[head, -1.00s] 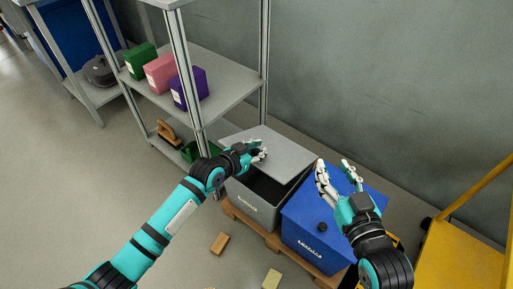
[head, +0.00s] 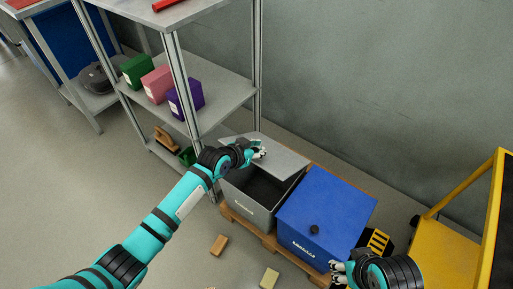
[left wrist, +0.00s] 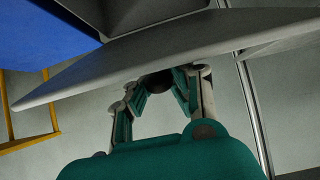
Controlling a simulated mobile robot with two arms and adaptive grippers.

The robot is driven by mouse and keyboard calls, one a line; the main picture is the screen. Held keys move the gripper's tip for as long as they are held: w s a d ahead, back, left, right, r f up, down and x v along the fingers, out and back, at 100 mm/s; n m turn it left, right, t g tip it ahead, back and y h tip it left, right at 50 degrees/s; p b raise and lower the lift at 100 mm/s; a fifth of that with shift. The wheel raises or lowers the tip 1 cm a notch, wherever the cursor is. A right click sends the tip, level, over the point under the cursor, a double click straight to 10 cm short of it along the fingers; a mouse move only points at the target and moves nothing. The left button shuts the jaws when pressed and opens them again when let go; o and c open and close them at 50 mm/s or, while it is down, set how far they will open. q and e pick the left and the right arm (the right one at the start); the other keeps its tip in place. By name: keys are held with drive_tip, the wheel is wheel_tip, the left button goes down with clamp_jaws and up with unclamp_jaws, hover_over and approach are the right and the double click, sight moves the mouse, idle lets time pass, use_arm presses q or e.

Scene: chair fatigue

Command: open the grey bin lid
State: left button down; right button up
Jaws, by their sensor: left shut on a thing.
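The grey bin (head: 247,207) stands beside the blue bin, its dark inside showing along the front. Its flat grey lid (head: 287,160) is raised off the front rim and covers the back part of the opening. My left gripper (head: 260,153) is shut on the lid's dark knob. In the left wrist view the fingers (left wrist: 163,80) close around this knob (left wrist: 158,84), and the lid (left wrist: 180,48) spans the picture above them. My right gripper (head: 338,273) is low in front of the blue bin; its jaws are too small and partly hidden to read.
The blue bin (head: 325,210), closed with a black knob, shares a wooden pallet (head: 240,222) with the grey bin. A metal shelf (head: 222,105) stands close behind on the left. A yellow cart (head: 450,255) is at the right. Two small blocks lie on the floor.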

use_arm(q)
drive_tip(key=shift+w+a+r, duration=0.2)
drive_tip(key=shift+w+r, duration=0.05)
drive_tip(key=shift+r, duration=0.05)
idle(0.4)
drive_tip(key=c, duration=1.7)
unclamp_jaws()
drive_tip(key=o, duration=0.5)
drive_tip(key=shift+s+a+r, duration=0.15)
drive_tip(key=shift+s+r, duration=0.05)
drive_tip(key=shift+o, duration=0.5)
drive_tip(key=shift+d+f, duration=0.2)
drive_tip(key=shift+s, duration=0.1)
drive_tip(key=v, duration=1.2)
